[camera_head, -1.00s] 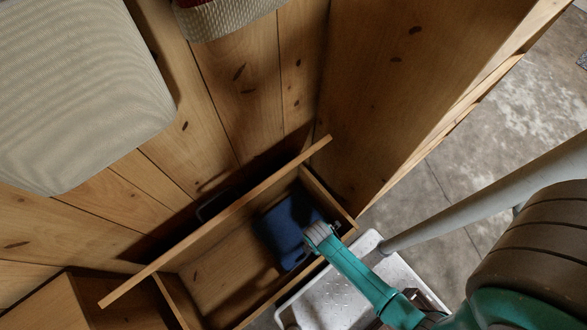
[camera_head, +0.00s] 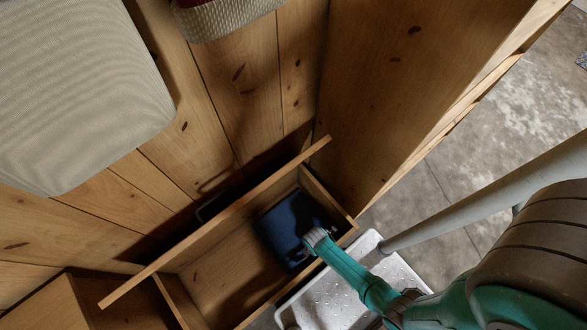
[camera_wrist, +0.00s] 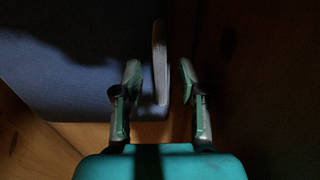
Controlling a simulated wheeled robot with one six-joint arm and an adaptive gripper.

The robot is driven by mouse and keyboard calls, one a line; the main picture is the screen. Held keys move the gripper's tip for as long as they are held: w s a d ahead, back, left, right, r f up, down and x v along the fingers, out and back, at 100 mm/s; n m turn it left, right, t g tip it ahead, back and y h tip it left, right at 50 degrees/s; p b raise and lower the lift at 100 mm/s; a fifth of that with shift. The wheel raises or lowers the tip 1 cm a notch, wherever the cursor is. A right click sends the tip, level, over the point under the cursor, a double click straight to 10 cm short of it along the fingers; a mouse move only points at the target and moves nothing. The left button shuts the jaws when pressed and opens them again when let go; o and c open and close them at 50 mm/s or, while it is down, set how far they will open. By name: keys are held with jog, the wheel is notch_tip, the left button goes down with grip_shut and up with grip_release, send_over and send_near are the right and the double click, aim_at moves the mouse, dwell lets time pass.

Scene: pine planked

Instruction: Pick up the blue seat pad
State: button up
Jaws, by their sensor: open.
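The blue seat pad (camera_head: 282,228) lies in the right end of an open wooden drawer (camera_head: 228,258). My gripper (camera_head: 312,242) is down in the drawer at the pad's right side and hides part of it. In the wrist view the pad (camera_wrist: 70,75) fills the left side as a dark blue surface. There my gripper (camera_wrist: 160,78) is open, and a pale, ribbed upright strip (camera_wrist: 160,55) at the pad's edge shows between its two fingers. Shadow hides much of the pad.
A large beige cushioned thing (camera_head: 75,90) is at the upper left, with a woven basket (camera_head: 225,15) at the top. A tall wooden panel (camera_head: 400,80) stands right of the drawer. The drawer's left part is empty.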

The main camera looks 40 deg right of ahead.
jog(key=shift+f, duration=0.1)
grip_shut()
dwell(0.5)
